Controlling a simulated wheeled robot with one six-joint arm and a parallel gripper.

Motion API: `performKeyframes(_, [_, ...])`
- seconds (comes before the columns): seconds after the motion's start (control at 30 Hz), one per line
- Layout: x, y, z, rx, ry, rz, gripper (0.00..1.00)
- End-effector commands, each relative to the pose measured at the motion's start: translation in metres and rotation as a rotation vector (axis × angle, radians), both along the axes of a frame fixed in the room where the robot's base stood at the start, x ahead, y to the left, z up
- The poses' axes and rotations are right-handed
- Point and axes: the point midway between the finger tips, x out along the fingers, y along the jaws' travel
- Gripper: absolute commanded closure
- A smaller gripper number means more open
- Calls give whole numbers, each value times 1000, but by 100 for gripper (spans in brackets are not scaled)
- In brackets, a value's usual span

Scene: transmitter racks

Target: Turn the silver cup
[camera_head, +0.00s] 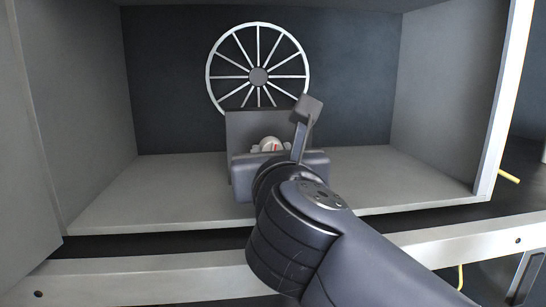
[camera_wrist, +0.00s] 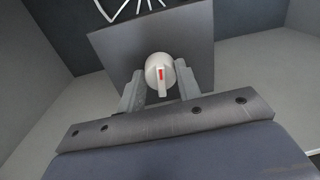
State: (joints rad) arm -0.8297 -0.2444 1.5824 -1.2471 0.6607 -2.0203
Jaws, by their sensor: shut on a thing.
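The silver cup (camera_wrist: 158,66) is a small round pale knob with a raised ridge and a red mark. It sits on the front of a grey upright box (camera_wrist: 112,45) in the wrist view. In the head view the cup (camera_head: 270,144) shows just above my gripper's body, its lower part hidden. My gripper (camera_wrist: 160,77) has one finger on each side of the cup and is shut on it. The red mark points nearly straight down in the wrist view, leaning slightly right.
The box stands on a light grey shelf (camera_head: 140,200) inside an open rack bay. A white spoked wheel (camera_head: 258,77) is on the dark back wall behind it. Side walls bound the bay left and right. The shelf is bare on both sides of the box.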

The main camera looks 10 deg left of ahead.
Motion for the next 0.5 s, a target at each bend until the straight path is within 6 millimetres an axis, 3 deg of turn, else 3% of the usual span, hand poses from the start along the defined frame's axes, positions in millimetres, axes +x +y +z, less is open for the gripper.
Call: performKeyframes(0.5, [1,-1,-2,466,120,-2,90])
